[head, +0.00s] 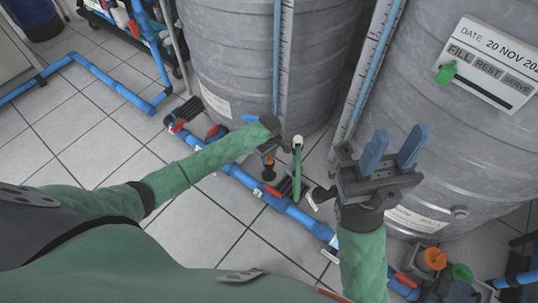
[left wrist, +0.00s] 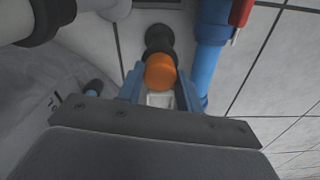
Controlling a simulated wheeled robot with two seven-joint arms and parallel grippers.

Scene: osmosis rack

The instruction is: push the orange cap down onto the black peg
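The orange cap (left wrist: 160,72) shows between the two blue fingers of my left gripper (left wrist: 160,82) in the left wrist view. The fingers appear to touch it on both sides. The black peg (left wrist: 160,40) stands just beyond the cap, in line with it. In the head view the cap (head: 268,160) sits directly above the black peg (head: 268,173), below my left gripper (head: 265,126), whose fingers are mostly hidden. I cannot tell how far the cap is on the peg. My right gripper (head: 393,148) is open and empty, fingers pointing up, away from the peg.
A blue pipe (head: 243,178) with red valve handles runs beside the peg. Large grey tanks (head: 240,60) stand behind. A green hose or handle (head: 297,172) is close to the right of the peg. Another orange part (head: 434,258) lies at lower right. Tiled floor is clear at left.

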